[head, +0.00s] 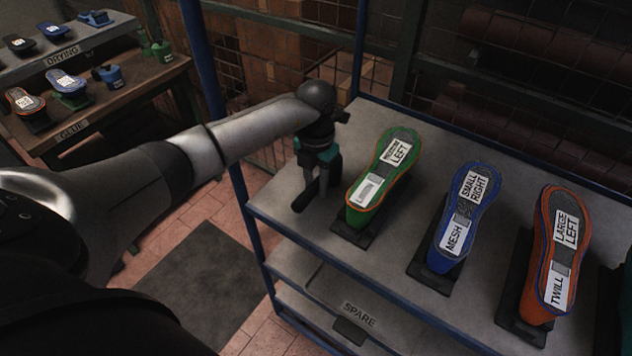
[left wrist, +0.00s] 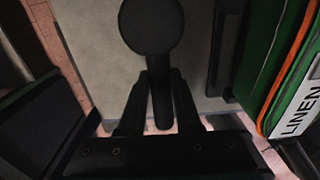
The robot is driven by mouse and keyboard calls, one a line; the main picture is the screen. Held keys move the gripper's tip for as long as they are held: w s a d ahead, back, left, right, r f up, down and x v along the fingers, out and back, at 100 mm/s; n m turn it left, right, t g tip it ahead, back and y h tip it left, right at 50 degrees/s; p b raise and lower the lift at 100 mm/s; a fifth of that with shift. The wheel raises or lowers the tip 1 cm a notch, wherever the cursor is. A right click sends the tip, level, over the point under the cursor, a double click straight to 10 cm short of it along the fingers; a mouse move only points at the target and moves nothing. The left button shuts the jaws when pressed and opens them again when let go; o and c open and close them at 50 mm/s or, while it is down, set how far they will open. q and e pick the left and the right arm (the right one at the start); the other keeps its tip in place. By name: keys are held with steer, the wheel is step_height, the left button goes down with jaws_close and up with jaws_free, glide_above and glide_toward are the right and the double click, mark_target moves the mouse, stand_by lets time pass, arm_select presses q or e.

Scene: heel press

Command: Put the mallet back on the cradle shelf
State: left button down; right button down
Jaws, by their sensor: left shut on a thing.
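My left gripper (head: 318,188) is over the near left corner of the cradle shelf (head: 290,208), left of the green shoe form. In the left wrist view the gripper (left wrist: 160,85) is shut on the handle of a dark mallet (left wrist: 152,25), whose round head lies beyond the fingertips. The grey shelf top (left wrist: 92,40) is behind the mallet; I cannot tell whether the mallet touches it. In the head view the mallet is dark and hard to separate from the fingers. My right gripper is not in view.
On the shelf top stand a green shoe form (head: 382,178), a blue one (head: 465,215) and an orange one (head: 556,255), each on a dark cradle. A SPARE label (head: 359,314) is on a lower shelf. Drying and glue racks (head: 75,128) stand at the left.

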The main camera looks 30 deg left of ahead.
mark_target(316, 182)
arm_select(q)
steer(key=shift+r, duration=0.1)
steer(key=c, duration=1.1)
jaws_free()
steer(key=shift+f, duration=0.2)
steer(key=o, duration=0.5)
step_height(316, 182, up, 12)
steer(key=shift+r, duration=0.2)
